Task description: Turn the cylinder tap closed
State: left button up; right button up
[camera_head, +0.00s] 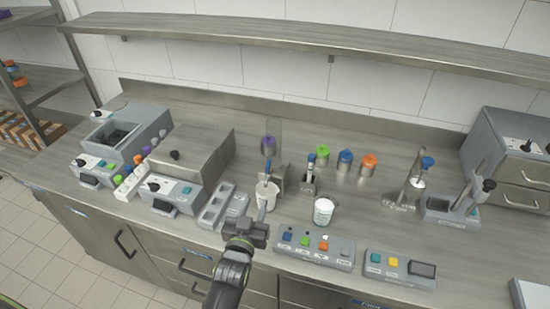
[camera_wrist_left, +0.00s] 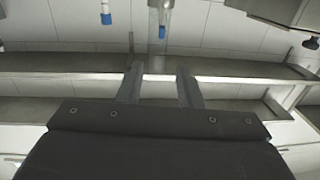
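My left gripper (camera_head: 246,232) is in front of the counter edge, below a white cup (camera_head: 266,198) and apart from it. In the left wrist view its two fingers (camera_wrist_left: 160,84) stand apart with nothing between them. A slim upright fitting with a blue top (camera_head: 311,160) stands behind the cups. A clear cylinder with a blue end (camera_wrist_left: 162,16) shows at the top of the left wrist view, beyond the fingers. I cannot tell which blue part is the cylinder tap or how it is turned. A second white cup (camera_head: 323,211) stands to the right. My right gripper is not in view.
A button panel (camera_head: 315,248) and a smaller panel (camera_head: 400,268) line the front edge. Grey machines (camera_head: 185,170) fill the left. Green, blue and orange capped jars (camera_head: 345,160) stand behind. A shelf (camera_head: 300,36) hangs above.

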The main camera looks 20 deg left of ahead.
aim_at(266, 171)
pick_arm(q)
jog(key=w+b, duration=0.4)
jog(key=w, duration=0.1)
jog(key=w+b, duration=0.5)
jog(key=w+a+b, duration=0.1)
jog(key=w+b, duration=0.3)
jog(key=w, duration=0.1)
jog(key=shift+f+b, duration=0.25)
jog(key=shift+b, duration=0.05)
jog(key=shift+w+a+r+b, duration=0.15)
jog(key=shift+w+b, duration=0.3)
jog(key=shift+w, duration=0.4)
jog(key=shift+c, duration=0.3)
grip_shut()
